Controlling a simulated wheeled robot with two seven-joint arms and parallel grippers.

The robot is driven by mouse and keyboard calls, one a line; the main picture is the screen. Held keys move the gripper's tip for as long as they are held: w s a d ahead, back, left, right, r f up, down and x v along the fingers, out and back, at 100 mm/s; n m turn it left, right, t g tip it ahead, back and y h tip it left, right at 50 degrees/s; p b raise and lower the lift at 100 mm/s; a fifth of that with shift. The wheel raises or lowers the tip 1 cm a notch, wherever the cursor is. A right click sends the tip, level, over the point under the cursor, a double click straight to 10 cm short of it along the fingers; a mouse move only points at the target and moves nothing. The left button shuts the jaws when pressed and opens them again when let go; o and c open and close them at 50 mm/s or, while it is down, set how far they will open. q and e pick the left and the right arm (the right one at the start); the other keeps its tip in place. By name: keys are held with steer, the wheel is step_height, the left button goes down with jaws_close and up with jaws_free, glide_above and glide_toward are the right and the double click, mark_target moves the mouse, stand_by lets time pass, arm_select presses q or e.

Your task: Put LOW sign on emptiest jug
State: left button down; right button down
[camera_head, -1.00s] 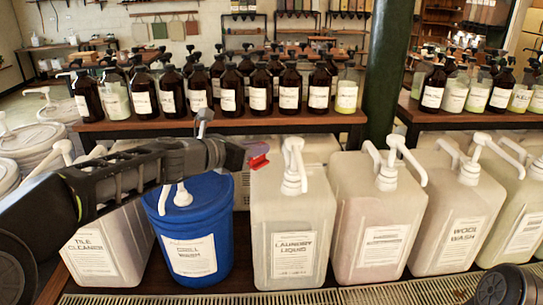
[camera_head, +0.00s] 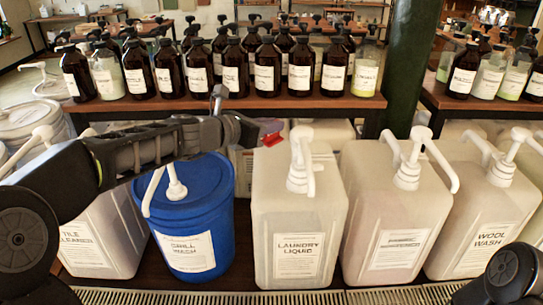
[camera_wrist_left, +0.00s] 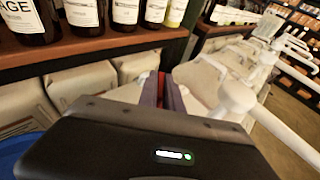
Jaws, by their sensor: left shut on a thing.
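My left gripper (camera_head: 262,131) is shut on a small red piece (camera_head: 271,139), seen nearly edge-on, so no lettering is readable. The red piece also shows between the fingers in the left wrist view (camera_wrist_left: 174,97). It is just left of the white pump of the Laundry Liquid jug (camera_head: 297,225), near its top; I cannot tell whether they touch. To the right stand a pale pinkish jug (camera_head: 392,215) and the Wool Wash jug (camera_head: 483,210). The Tile Cleaner jug (camera_head: 98,240) is at left, partly behind my arm. Liquid levels are hard to make out. My right gripper is not in view.
A blue Grill Wash bucket (camera_head: 190,220) with a pump stands under my left forearm. Behind, a wooden shelf (camera_head: 225,104) holds several brown bottles. A green post (camera_head: 408,65) rises behind the jugs. White pump spouts stick up among them.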

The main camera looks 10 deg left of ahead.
mark_target(271, 139)
arm_select(q)
steer(key=shift+f+b, duration=0.35)
steer(key=shift+f, duration=1.4)
steer(key=shift+f+b, duration=0.65)
steer(key=shift+f, duration=1.25)
steer(key=c, duration=1.5)
jaws_free()
steer(key=shift+f, duration=0.1)
steer(key=shift+r, duration=0.2)
steer(key=shift+s+a, duration=0.2)
steer(key=v, duration=1.1)
steer(key=shift+s+r, duration=0.1)
steer(key=shift+s, duration=0.15)
